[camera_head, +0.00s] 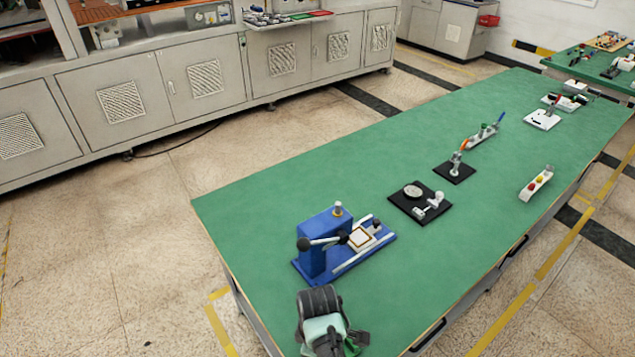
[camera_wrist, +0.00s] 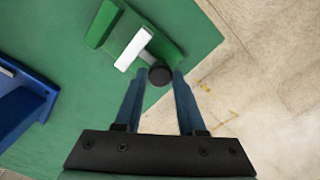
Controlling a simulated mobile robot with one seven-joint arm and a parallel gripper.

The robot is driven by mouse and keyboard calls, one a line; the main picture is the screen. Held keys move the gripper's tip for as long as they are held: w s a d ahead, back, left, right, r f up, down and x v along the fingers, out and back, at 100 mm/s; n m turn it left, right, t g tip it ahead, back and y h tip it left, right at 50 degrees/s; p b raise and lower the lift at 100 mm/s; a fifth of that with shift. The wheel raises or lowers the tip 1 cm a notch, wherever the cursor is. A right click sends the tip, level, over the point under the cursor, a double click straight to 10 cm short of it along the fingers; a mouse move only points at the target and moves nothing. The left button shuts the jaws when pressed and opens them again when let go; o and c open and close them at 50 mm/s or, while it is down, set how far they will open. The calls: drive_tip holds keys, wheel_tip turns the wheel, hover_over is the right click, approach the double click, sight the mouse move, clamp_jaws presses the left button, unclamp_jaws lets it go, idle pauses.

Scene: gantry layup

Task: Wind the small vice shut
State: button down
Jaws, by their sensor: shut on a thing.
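The small vice (camera_wrist: 165,50) is green, with a pale grey block or sliding jaw (camera_wrist: 134,50) between its green walls, in the wrist view. A round black knob (camera_wrist: 159,75) sits at the vice's near end. My gripper (camera_wrist: 158,79) has its two blue fingers on either side of this knob and is shut on it. In the head view my gripper (camera_head: 325,330) is at the near end of the green bench and hides most of the vice. Only small green bits of the vice show beside it. I cannot tell how wide the vice's gap is.
A blue lever press (camera_head: 318,250) stands just beyond my gripper on the green bench (camera_head: 250,210); its blue side shows in the wrist view (camera_wrist: 22,105). Black fixture plates (camera_head: 405,203) and a button box (camera_head: 537,184) lie farther along. The bench's near left corner is clear.

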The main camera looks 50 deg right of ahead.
drive_tip(key=c, duration=0.5)
unclamp_jaws()
